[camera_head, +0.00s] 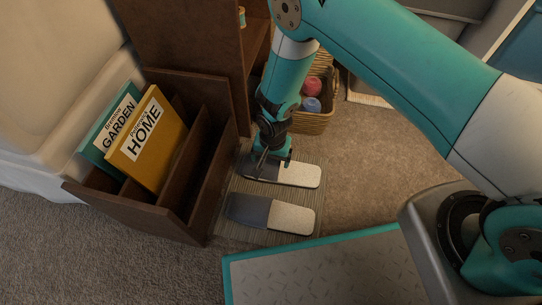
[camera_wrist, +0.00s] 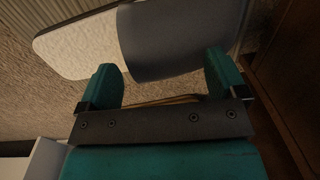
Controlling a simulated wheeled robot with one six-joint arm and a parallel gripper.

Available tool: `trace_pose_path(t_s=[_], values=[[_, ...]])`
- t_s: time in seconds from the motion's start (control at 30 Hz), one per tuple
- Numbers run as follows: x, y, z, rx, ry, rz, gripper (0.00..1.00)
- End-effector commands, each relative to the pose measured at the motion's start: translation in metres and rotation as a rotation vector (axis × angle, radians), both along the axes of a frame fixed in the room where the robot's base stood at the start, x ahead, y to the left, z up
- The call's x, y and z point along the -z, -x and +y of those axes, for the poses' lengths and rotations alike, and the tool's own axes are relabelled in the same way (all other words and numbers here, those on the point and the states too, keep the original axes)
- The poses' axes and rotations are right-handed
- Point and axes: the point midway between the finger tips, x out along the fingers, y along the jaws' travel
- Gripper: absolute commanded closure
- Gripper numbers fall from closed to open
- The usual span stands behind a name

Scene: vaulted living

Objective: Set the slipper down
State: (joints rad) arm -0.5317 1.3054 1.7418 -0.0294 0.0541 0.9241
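Two grey slippers with pale insoles and dark toe parts lie side by side in the head view. The far slipper (camera_head: 298,174) appears to rest flat on the striped mat (camera_head: 233,229); the near slipper (camera_head: 291,217) lies parallel to it on the mat. My gripper (camera_head: 274,160) is at the dark toe end of the far slipper. In the wrist view, my gripper (camera_wrist: 165,80) has its teal fingers wide apart, with the far slipper (camera_wrist: 175,40) just beyond and between the tips. I see no grip on it; exact contact cannot be told.
A wooden magazine rack (camera_head: 205,175) with two magazines stands close left of the mat. A wicker basket (camera_head: 315,121) with yarn balls and a brown wooden cabinet (camera_head: 190,45) stand behind. Open carpet (camera_head: 375,165) lies to the right.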

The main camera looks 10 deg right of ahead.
Motion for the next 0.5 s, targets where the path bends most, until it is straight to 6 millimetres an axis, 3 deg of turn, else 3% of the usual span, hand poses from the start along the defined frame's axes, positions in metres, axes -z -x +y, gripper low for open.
trace_pose_path(t_s=[0.27,0.5], values=[[-0.006,0.0,0.0,0.0,0.0,0.0,0.09],[-0.054,0.001,-0.002,0.001,-0.001,-0.001,0.09]])
